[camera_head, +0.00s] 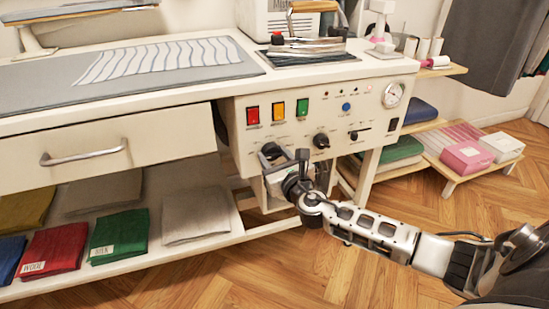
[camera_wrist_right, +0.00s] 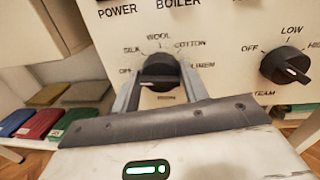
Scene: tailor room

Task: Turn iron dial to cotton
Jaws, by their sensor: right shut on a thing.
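The iron dial (camera_head: 271,151) is a black round knob on the cream front panel of the ironing station. In the right wrist view the dial (camera_wrist_right: 157,70) is ringed by the labels OFF, SILK, WOOL, COTTON and LINEN. The COTTON label (camera_wrist_right: 190,43) is at its upper right. My right gripper (camera_head: 283,164) is at the panel, shut on the dial, with one finger on each side of the knob. The fingers and knob's tilt make its exact setting hard to tell. My left gripper is out of view.
A second black knob, the steam dial (camera_wrist_right: 287,66), is close to the right of the iron dial. Red (camera_head: 252,115), yellow (camera_head: 279,110) and green (camera_head: 302,107) switches sit above. A drawer (camera_head: 100,153) is at left. An iron (camera_head: 307,45) rests on top.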

